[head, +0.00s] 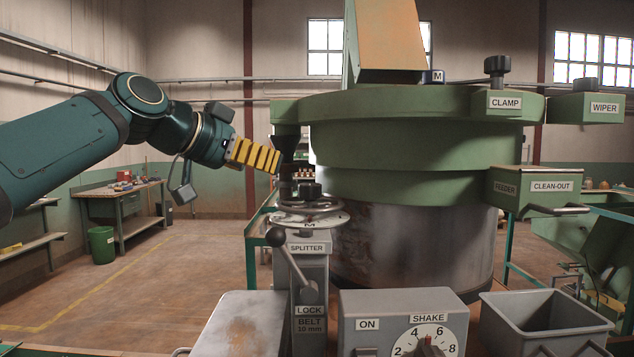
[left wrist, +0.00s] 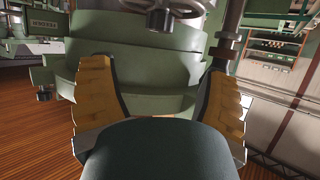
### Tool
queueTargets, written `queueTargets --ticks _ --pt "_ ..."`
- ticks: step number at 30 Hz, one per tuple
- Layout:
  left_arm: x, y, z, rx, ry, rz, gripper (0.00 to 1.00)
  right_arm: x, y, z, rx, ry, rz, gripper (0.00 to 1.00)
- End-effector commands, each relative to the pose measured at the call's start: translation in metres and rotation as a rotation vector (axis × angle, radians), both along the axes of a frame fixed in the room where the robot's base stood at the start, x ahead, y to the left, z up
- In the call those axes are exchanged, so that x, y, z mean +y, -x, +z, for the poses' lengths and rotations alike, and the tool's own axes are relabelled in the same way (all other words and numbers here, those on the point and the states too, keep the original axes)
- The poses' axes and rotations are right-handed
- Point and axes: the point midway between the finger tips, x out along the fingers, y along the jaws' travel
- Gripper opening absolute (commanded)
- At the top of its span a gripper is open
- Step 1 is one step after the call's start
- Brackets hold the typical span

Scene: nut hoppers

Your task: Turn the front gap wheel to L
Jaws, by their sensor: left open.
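The front gap wheel (head: 326,207) is a grey metal handwheel with a dark hub knob. It sits on top of the post labelled SPLITTER, above a pale plate marked M, in front of the green hopper. My left gripper (head: 272,160) has yellow ribbed fingers and is up and to the left of the wheel, apart from it. In the left wrist view its two fingers (left wrist: 158,85) are spread wide with nothing between them. A spoked wheel (left wrist: 168,12) shows at the top of that view, partly cut off. My right gripper is not in view.
The green hopper (head: 415,135) fills the area behind the wheel. A lever with a black ball (head: 276,237) stands close in front, by the LOCK label. A SHAKE dial box (head: 375,305) and grey bin (head: 545,318) are at front right. Left floor is free.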

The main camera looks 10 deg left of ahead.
Motion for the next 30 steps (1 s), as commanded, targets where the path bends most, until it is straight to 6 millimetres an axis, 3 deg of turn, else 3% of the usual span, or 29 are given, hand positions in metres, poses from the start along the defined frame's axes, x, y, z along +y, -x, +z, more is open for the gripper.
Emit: queueTargets --ticks 5,21,30 --pt "-0.005 -0.006 -0.003 0.001 0.0 -0.001 0.76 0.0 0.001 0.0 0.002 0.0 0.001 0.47" --pt "-0.055 -0.081 -0.041 0.001 0.0 -0.002 0.76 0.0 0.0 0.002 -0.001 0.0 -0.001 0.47" --pt "-0.069 -0.104 -0.052 -0.001 -0.001 0.001 0.76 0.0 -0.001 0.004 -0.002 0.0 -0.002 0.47"
